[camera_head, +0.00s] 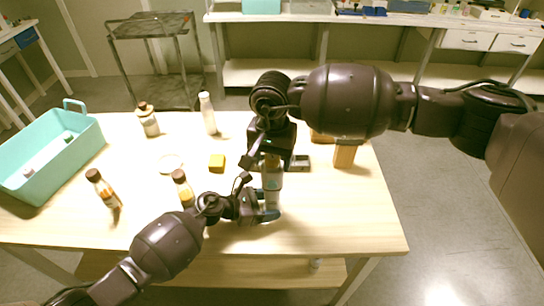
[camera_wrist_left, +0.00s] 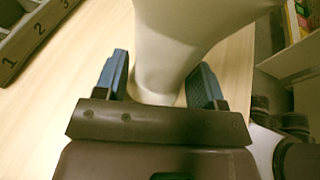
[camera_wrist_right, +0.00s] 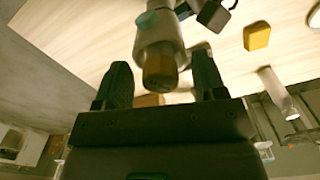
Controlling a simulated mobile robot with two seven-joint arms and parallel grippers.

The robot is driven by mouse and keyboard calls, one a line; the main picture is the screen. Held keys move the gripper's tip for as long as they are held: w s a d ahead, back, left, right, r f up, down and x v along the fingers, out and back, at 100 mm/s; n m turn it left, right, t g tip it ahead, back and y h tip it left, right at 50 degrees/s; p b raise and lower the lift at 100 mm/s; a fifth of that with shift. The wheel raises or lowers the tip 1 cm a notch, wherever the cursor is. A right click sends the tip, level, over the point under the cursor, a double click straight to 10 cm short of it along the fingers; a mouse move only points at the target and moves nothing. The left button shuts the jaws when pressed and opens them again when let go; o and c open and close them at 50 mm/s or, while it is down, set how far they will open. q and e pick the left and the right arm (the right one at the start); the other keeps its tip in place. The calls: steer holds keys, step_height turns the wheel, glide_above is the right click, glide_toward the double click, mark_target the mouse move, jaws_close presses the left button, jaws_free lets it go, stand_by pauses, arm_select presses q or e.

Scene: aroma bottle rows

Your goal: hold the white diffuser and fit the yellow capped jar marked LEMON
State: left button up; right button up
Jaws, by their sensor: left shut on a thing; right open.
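My left gripper (camera_head: 262,205) is shut on the white diffuser (camera_head: 271,190), low on its body near the table. The left wrist view shows the diffuser's pale body (camera_wrist_left: 190,40) between the two blue-padded fingers (camera_wrist_left: 165,88). In the right wrist view a jar with an amber-yellow cap (camera_wrist_right: 160,72) sits at the top end of the diffuser (camera_wrist_right: 158,35). I cannot read its label or tell how deep it sits. My right gripper (camera_wrist_right: 158,85) is open, its fingers on either side of the cap with gaps. In the head view my right gripper largely hides the jar.
A teal basket (camera_head: 45,160) stands at the table's left. Brown-capped bottles (camera_head: 104,190) (camera_head: 148,121) (camera_head: 182,186), a white bottle (camera_head: 208,115), a yellow block (camera_head: 217,162) and a flat ring (camera_head: 170,163) stand apart. A grey numbered rack (camera_wrist_left: 35,35) and wooden block (camera_head: 345,155) are nearby.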

steer(key=shift+r, duration=0.1)
arm_select(q)
steer(key=shift+f, duration=0.1)
arm_select(e)
steer(key=shift+r, duration=3.4)
arm_select(q)
steer(key=o, duration=0.8)
steer(key=shift+v, duration=3.8)
steer(key=shift+s, duration=0.1)
